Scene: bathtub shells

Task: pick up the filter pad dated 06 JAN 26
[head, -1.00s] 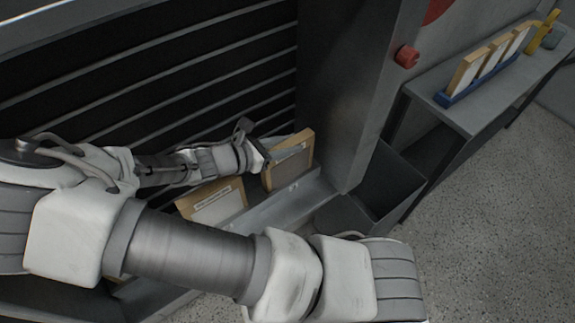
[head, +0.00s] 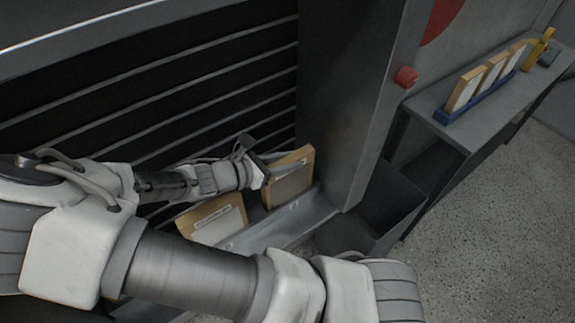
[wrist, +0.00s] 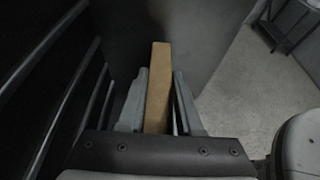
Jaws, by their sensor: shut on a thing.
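My gripper (head: 286,164) is shut on a wood-framed filter pad (head: 291,185) with a grey face. The pad stands nearly upright at the right end of a metal ledge, below the dark slats. In the wrist view my gripper (wrist: 158,80) has one finger on each side of the pad's tan edge (wrist: 158,85). I cannot read a date on this pad. A second framed pad (head: 208,233) leans to the left of it, with a pale label strip too small to read. My arm hides part of that pad.
The metal ledge (head: 290,227) runs under both pads. A grey post (head: 345,100) with a red knob (head: 405,77) stands close on the right, beside a dark bin (head: 395,205). A side table (head: 445,125) holds a blue rack (head: 455,115) of several pads and a yellow object (head: 538,50).

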